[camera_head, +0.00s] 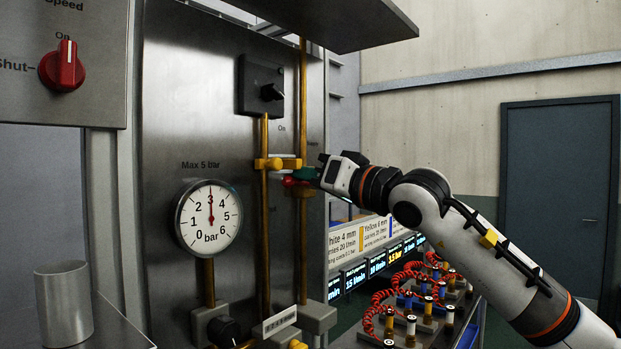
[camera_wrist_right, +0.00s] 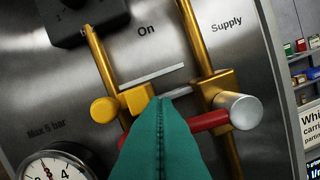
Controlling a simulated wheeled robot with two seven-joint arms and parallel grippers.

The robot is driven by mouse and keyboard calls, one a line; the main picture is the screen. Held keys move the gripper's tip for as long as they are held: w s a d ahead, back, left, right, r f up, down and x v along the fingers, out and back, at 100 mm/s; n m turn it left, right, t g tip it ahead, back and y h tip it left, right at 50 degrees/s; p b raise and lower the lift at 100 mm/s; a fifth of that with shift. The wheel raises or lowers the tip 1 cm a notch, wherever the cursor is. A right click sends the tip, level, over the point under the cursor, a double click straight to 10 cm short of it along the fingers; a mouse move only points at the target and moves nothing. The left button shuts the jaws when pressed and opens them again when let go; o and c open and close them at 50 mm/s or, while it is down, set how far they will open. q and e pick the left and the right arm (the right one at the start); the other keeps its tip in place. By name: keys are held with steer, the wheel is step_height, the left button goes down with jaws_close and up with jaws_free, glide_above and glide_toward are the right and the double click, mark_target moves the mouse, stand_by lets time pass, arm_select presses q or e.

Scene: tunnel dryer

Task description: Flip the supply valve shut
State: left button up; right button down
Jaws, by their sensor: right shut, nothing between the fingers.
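The supply valve has a brass body (camera_head: 310,191) on the right-hand brass pipe; the right wrist view shows it too (camera_wrist_right: 215,88), below the word "Supply", with a silver round end. Its red handle (camera_wrist_right: 207,123) runs left from that end, roughly crosswise to the pipe, and shows as a small red piece (camera_head: 289,181) in the head view. My right gripper (camera_head: 303,173) is at the valve. Its teal fingers (camera_wrist_right: 161,105) are shut together, empty, in front of the handle and hiding its middle. I cannot tell if they touch it. My left gripper is out of view.
A brass fitting with a round knob (camera_wrist_right: 104,110) sits on the left pipe, close beside the fingers. The pressure gauge (camera_head: 209,217) reads about 3 bar. A black switch (camera_head: 261,86) is above. A metal cup (camera_head: 64,303) stands lower left. A metal hood (camera_head: 340,22) overhangs the panel.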

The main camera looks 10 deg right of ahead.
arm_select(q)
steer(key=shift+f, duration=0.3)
arm_select(e)
steer(key=shift+a+f, duration=0.1)
steer(key=shift+f, duration=0.1)
